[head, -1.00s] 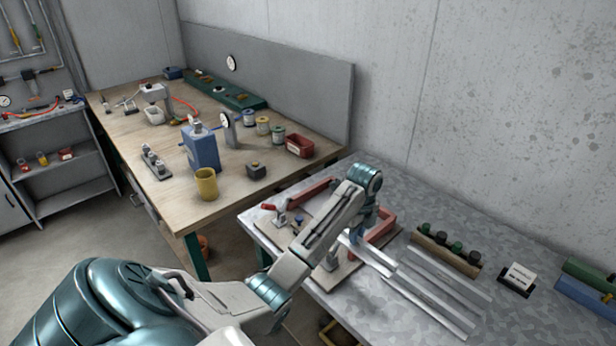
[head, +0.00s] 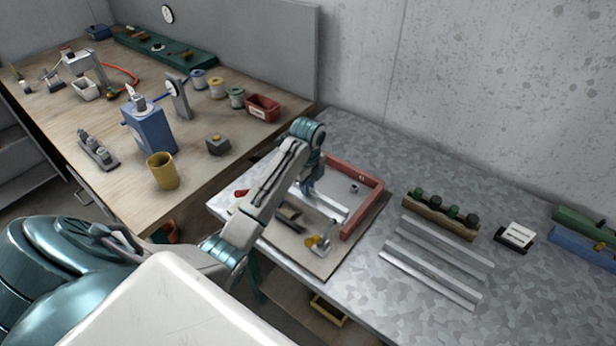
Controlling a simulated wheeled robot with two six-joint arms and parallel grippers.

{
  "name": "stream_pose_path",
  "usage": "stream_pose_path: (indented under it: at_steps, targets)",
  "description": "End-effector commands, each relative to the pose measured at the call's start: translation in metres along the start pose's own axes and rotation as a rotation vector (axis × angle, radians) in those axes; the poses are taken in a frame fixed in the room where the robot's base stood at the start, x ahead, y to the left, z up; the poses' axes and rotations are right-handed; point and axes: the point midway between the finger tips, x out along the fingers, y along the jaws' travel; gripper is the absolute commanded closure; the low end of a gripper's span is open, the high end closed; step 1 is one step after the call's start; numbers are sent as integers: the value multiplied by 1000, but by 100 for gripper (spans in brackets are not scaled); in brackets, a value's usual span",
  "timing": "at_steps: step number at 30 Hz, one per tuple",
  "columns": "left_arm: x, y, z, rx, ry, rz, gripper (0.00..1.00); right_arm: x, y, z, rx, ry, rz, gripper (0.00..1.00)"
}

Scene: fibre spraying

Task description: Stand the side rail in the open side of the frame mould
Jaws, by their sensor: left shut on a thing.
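The frame mould (head: 362,208) is a set of red bars on a flat board on the grey metal table, with red bars showing at its back and right. My left gripper (head: 311,192) is over the mould and shut on the side rail (head: 330,207), a pale metal strip. The rail runs from the gripper toward the right red bar. My forearm hides its left part and the left of the mould. I cannot tell whether the rail touches the board. A clamp with a yellow part (head: 320,243) stands at the board's front. My right gripper is not in view.
Several loose metal rails (head: 436,262) lie right of the mould. Behind them are a wooden block with dark and green knobs (head: 440,215) and a small card holder (head: 515,237). A wooden bench (head: 215,170) with a yellow cup and blue device stands at left.

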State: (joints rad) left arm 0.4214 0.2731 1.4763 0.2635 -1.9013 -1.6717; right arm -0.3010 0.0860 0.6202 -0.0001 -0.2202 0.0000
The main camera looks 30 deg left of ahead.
Motion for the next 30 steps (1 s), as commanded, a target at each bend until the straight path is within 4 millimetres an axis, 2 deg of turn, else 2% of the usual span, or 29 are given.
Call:
stream_pose_path:
  at_steps: [7, 18, 30]
  targets:
    - [21, 6, -2, 0, -1, 0, 100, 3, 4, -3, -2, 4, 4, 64]
    - [48, 10, 0, -13, -1, 1, 100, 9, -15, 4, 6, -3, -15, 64]
    - [56, 11, 0, -18, -1, 0, 100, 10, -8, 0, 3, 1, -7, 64]
